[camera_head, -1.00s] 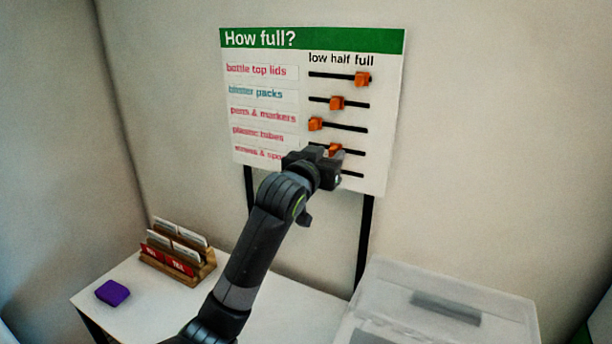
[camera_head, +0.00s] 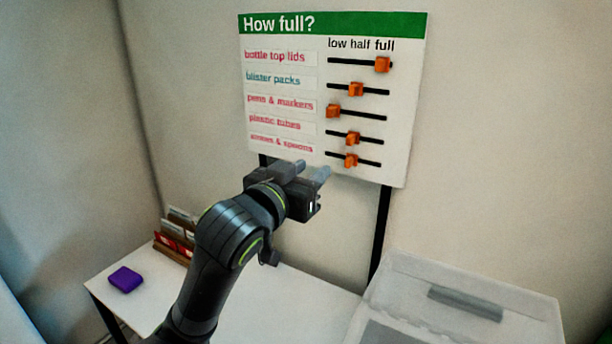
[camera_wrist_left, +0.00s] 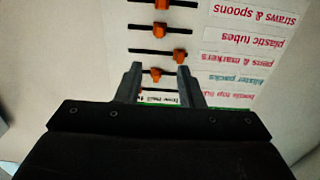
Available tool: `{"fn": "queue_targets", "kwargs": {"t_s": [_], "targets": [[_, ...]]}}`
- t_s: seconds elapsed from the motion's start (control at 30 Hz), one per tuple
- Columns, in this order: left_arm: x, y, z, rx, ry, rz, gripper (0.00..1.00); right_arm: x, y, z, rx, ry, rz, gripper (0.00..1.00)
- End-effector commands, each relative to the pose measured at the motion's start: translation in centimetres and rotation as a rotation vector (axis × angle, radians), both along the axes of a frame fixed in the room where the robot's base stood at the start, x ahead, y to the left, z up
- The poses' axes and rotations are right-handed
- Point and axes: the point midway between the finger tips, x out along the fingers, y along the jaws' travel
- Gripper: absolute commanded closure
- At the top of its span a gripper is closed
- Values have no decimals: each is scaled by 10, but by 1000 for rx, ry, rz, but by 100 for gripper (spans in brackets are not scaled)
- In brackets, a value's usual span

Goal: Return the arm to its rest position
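My left gripper (camera_head: 311,170) is just below and in front of the "How full?" board (camera_head: 283,152) in the head view. The left wrist view shows its two fingers (camera_wrist_left: 158,75) apart with nothing held between them. The orange sliders all show: bottle top lids (camera_head: 382,65) at the full end, blister packs (camera_head: 355,90) near half, pens & markers (camera_head: 333,111) at the low end, plastic tubes (camera_head: 352,138) and straws & spoons (camera_head: 350,160) near half. In the left wrist view the board appears upside down. My right gripper is not in view.
A white table (camera_head: 272,310) stands below the board. On it are a purple block (camera_head: 126,279) and a wooden card holder (camera_head: 172,252), partly hidden by my left arm. A translucent bin (camera_head: 530,313) stands at the right. Dark legs (camera_head: 380,235) support the board.

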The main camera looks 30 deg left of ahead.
Motion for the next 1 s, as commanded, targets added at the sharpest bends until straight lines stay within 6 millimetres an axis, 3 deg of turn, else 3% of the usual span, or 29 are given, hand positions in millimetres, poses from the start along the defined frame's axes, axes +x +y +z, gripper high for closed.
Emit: {"fn": "queue_targets", "kwargs": {"t_s": [0.67,0.77,0.83,1.0], "targets": [[-5,1,-5,0,12,3,65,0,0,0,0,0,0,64],[-6,5,-30,5,67,15,65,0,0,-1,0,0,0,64],[-10,9,-60,12,136,31,65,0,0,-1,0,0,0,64],[-36,24,-156,35,362,77,65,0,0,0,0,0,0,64]]}}
